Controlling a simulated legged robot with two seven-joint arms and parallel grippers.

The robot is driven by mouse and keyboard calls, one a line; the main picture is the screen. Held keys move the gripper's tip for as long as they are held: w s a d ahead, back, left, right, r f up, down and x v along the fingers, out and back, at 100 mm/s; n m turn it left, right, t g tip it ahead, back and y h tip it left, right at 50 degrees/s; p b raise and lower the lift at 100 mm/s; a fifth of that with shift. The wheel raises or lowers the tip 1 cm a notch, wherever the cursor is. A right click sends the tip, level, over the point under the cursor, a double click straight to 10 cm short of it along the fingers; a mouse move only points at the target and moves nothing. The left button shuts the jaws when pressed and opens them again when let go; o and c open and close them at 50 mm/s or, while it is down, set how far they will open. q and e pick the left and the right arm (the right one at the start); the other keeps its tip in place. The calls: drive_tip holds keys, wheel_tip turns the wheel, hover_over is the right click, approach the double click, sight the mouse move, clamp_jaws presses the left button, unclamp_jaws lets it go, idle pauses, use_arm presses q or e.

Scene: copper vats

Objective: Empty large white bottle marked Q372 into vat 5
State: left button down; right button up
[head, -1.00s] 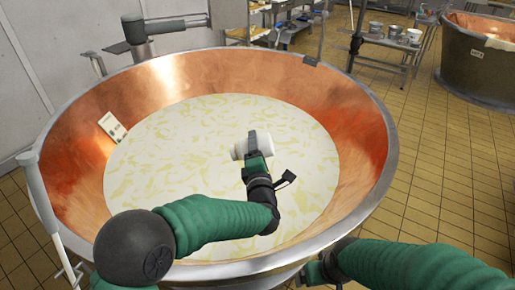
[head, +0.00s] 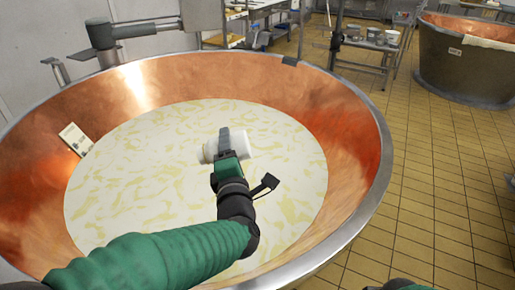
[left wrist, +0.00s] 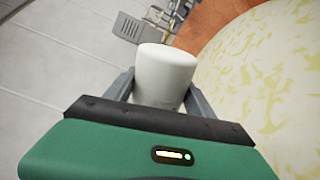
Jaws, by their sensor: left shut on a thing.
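A white bottle (head: 209,152) is held over the milky, yellow-flecked liquid in a large copper vat (head: 330,110). My left gripper (head: 225,141) is shut around it, and the bottle looks roughly sideways, across the fingers. In the left wrist view the bottle (left wrist: 165,72) sits between the two grey fingers of the left gripper (left wrist: 161,96), with the liquid to the right. No marking on the bottle is readable and no stream from it shows. The vat's pale label card (head: 75,138) is too small to read. My right gripper is out of view.
The vat's steel rim (head: 378,190) surrounds the liquid. A grey fixture (head: 103,33) stands at the far left rim. A second vat (head: 462,60) is at the back right, and a metal stand with pots (head: 370,38) at the back. The tiled floor (head: 440,185) at right is clear.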

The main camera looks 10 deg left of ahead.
use_arm(q)
drive_tip(key=m+p, duration=0.2)
drive_tip(key=r+m+p, duration=0.1)
drive_tip(key=m+p, duration=0.1)
drive_tip(key=p, duration=0.1)
drive_tip(key=r+m+p, duration=0.1)
drive_tip(key=m+p, duration=0.1)
drive_tip(key=shift+s+a, duration=0.15)
drive_tip(key=shift+a, duration=0.15)
drive_tip(key=m+p, duration=0.3)
drive_tip(key=m, duration=0.1)
drive_tip(key=m+p, duration=0.3)
drive_tip(key=m, duration=0.1)
drive_tip(key=m+p, duration=0.4)
drive_tip(key=shift+s+a+f+m+t, duration=0.15)
drive_tip(key=shift+a+f+m+t, duration=0.15)
drive_tip(key=shift+a+m, duration=0.1)
drive_tip(key=shift+f+m+p, duration=0.2)
drive_tip(key=shift+m+p, duration=0.2)
drive_tip(key=shift+m, duration=0.3)
drive_tip(key=shift+f+m, duration=0.15)
drive_tip(key=shift+m, duration=0.15)
drive_tip(key=shift+a+f, duration=0.1)
